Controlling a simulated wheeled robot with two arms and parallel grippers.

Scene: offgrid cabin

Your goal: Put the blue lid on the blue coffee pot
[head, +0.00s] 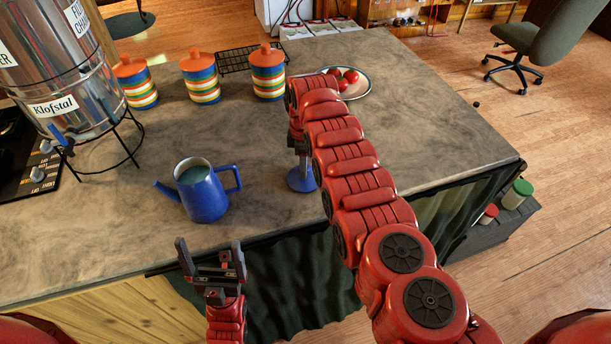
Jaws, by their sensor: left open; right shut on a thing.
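The blue coffee pot (205,197) stands upright on the grey counter, its top open, with its spout to the left and its handle to the right. The blue lid (301,180) is to the right of the pot, apart from it, below my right gripper (300,160). My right gripper is shut on the lid; its fingers are partly hidden by my red arm. My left gripper (211,262) is open and empty in front of the counter's near edge, below the pot in the picture.
Three striped canisters (201,80) with orange tops stand behind the pot, near a black wire rack (234,62). A steel water filter (66,75) on a black stand is at the left. A plate of red fruit (357,92) lies behind my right arm. The counter's right part (440,120) is clear.

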